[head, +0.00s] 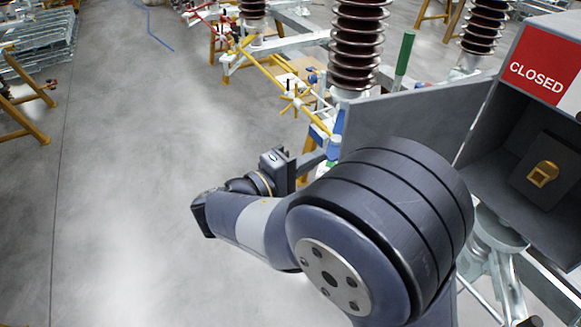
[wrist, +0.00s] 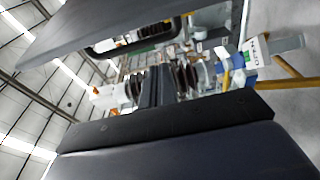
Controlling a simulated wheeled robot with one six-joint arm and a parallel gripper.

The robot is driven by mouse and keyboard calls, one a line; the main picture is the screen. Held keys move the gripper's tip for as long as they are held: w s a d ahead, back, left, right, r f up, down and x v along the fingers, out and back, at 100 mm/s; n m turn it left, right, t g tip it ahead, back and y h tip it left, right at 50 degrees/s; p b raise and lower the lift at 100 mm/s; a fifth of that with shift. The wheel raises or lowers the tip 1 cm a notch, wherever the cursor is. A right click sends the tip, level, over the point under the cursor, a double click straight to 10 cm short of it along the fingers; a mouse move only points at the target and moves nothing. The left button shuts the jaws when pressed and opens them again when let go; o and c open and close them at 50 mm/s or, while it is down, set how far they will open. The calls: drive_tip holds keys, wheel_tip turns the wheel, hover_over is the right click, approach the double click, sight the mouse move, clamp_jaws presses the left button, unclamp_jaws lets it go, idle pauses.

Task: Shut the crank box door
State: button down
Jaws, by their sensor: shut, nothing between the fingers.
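The crank box (head: 520,130) stands at the right of the head view, its front open and a brass-coloured crank socket (head: 542,174) showing inside. Its grey door (head: 400,118) stands swung out to the left, its lower part hidden by my arm. My gripper (wrist: 156,72) shows in the wrist view as dark fingers, shut and empty.
A red CLOSED sign (head: 538,68) is on the box's upper part. Brown ribbed insulators (head: 358,45) and a yellow frame (head: 265,75) stand behind the door. A metal stand (head: 495,250) is under the box.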

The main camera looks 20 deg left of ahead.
drive_tip(key=s+d, duration=0.2)
drive_tip(key=d, duration=0.1)
drive_tip(key=shift+s+d+p, duration=0.1)
drive_tip(key=shift+p, duration=0.2)
idle(0.3)
